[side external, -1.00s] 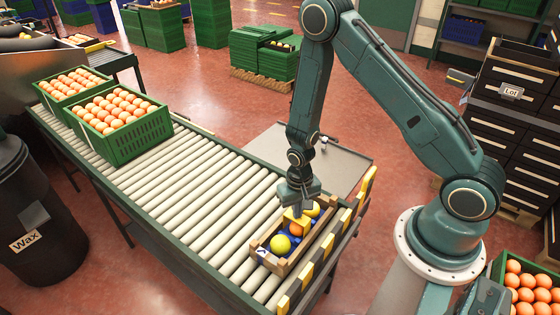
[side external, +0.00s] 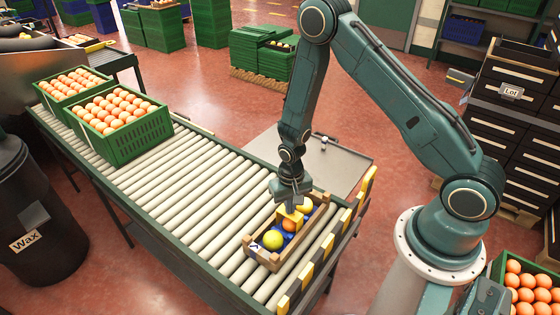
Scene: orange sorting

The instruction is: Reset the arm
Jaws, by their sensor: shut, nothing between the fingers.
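My gripper (side external: 290,208) is over the wooden crate near the right end of the roller conveyor. Its yellow fingers are shut with nothing between them and sit low above the crate's contents; whether they touch anything I cannot tell. The wooden crate (side external: 249,249) has a blue lining and holds a yellow-green fruit (side external: 273,240) at its near end, an orange fruit (side external: 289,225) in the middle and a yellow-orange fruit (side external: 306,206) at the far end, partly hidden by my gripper.
The roller conveyor (side external: 190,190) is clear between the wooden crate and two green crates (side external: 145,140) of oranges. A yellow-black striped rail (side external: 330,245) edges the conveyor's right end. A grey table (side external: 340,170) stands behind. A dark Wax barrel (side external: 35,215) stands left.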

